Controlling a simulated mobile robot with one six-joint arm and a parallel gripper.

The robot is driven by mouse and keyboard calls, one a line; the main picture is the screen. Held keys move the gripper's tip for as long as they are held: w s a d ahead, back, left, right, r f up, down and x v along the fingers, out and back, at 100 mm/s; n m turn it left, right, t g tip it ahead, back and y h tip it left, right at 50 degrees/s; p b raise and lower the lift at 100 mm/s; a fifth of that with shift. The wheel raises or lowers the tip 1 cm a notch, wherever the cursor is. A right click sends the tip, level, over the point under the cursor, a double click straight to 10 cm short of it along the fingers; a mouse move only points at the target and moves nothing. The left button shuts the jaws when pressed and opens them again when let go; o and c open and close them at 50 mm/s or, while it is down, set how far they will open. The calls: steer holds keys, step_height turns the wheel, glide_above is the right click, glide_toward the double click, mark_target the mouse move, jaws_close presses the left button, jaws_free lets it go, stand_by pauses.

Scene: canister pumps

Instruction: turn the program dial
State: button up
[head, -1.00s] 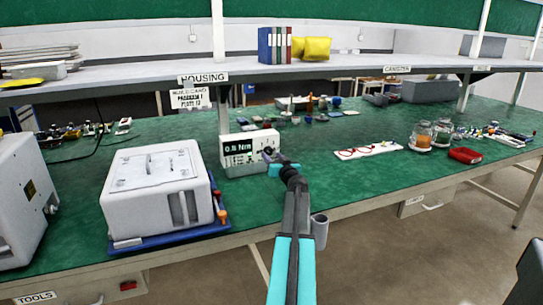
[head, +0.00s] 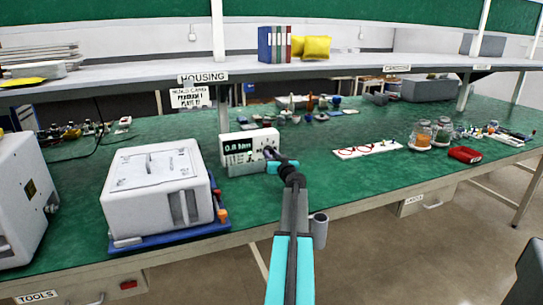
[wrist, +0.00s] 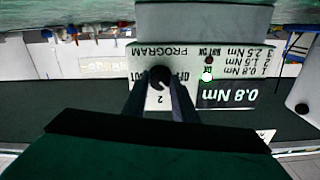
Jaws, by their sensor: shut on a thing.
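The white controller box (head: 235,140) stands on the green bench, its dark display (head: 238,147) reading 0.8 Nm. In the wrist view, which is upside down, the display (wrist: 228,93) reads the same. The dark round program dial (wrist: 160,76) sits on the panel under the word PROGRAM, with a 2 and OFF marked around it. My gripper (wrist: 158,86) is shut on the dial, with one finger on each side. In the head view my gripper (head: 271,154) meets the right part of the box front. The dial's pointer is hidden.
A small lamp (wrist: 207,76) glows beside a printed list of torque values. A white machine (head: 155,190) on a blue base stands left of the box. A paper card (head: 190,98) hangs from the shelf.

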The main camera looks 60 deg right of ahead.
steer(key=shift+m+b, duration=0.55)
steer(key=shift+m, duration=0.05)
steer(key=m, duration=0.6)
steer(key=m+b, duration=0.1)
steer(key=m, duration=0.6)
steer(key=m+b, duration=0.1)
steer(key=m, duration=0.5)
steer(key=shift+s+r, duration=0.1)
steer(key=shift+r, duration=0.15)
steer(key=m+p, duration=0.2)
steer(key=m, duration=0.2)
steer(key=shift+m, duration=0.3)
steer(key=shift+m+p, duration=0.7)
steer(key=shift+m, duration=0.5)
steer(key=shift+f, duration=0.1)
